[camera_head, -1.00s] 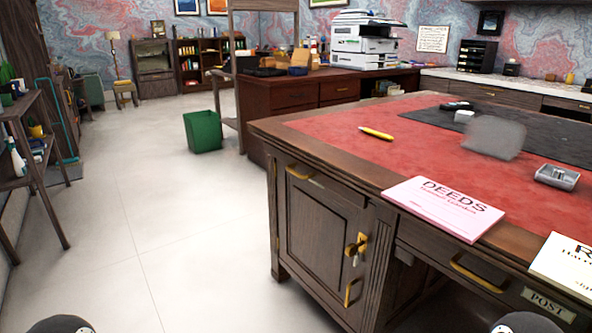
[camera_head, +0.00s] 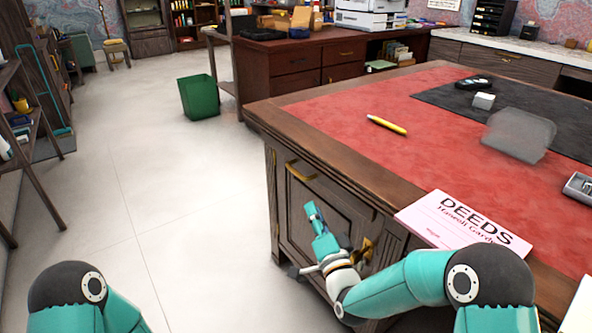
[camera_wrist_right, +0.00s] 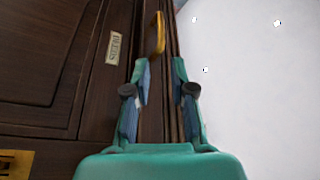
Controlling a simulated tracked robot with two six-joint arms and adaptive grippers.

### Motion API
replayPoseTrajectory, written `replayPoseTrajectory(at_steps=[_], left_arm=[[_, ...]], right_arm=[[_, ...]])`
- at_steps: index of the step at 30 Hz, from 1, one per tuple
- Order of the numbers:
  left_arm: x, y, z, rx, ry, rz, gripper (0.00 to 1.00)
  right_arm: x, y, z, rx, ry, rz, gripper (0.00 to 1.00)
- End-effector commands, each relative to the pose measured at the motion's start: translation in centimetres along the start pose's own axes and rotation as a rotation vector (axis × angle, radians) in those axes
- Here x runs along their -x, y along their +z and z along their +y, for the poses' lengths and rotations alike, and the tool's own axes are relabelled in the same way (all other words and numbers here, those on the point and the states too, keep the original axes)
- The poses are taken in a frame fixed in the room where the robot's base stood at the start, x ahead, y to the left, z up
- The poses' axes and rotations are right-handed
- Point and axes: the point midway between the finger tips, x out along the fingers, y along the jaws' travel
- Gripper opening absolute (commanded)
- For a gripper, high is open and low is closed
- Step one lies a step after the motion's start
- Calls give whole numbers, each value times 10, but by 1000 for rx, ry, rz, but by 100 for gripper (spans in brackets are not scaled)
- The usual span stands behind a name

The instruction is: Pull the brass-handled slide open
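The brass handle (camera_head: 300,172) of the slide is a curved pull high on the front of the dark wooden desk, near its left corner. It also shows in the right wrist view (camera_wrist_right: 157,34), just beyond the fingertips and roughly between them. My right gripper (camera_head: 312,210) is in front of the desk's door panel, below the handle in the head view. In the right wrist view its two fingers (camera_wrist_right: 161,68) are apart with nothing between them. The slide looks flush with the desk front. My left arm shows at the lower left, but its gripper is out of view.
A brass latch (camera_head: 362,252) on the desk door is beside my right wrist. A pink deeds paper (camera_head: 465,222) and a yellow pen (camera_head: 387,125) lie on the red desktop (camera_head: 345,105). The floor left of the desk is clear up to a green bin (camera_head: 199,97).

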Motion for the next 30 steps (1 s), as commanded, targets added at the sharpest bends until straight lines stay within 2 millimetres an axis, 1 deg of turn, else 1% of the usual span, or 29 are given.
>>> replayPoseTrajectory(at_steps=[1,9,18,24,30], left_arm=[[-1,0,0,0,0,0,40],[-4,0,-2,0,0,0,40],[-8,0,-3,0,0,0,40],[-10,0,-4,0,0,0,40],[-10,0,-4,0,0,0,40]], right_arm=[[-9,1,-1,0,-4,1,24],[-61,4,0,1,-3,-3,24],[-112,5,0,0,-2,-5,24],[-135,5,0,0,-1,-7,24],[-145,5,0,-1,0,-7,24]])
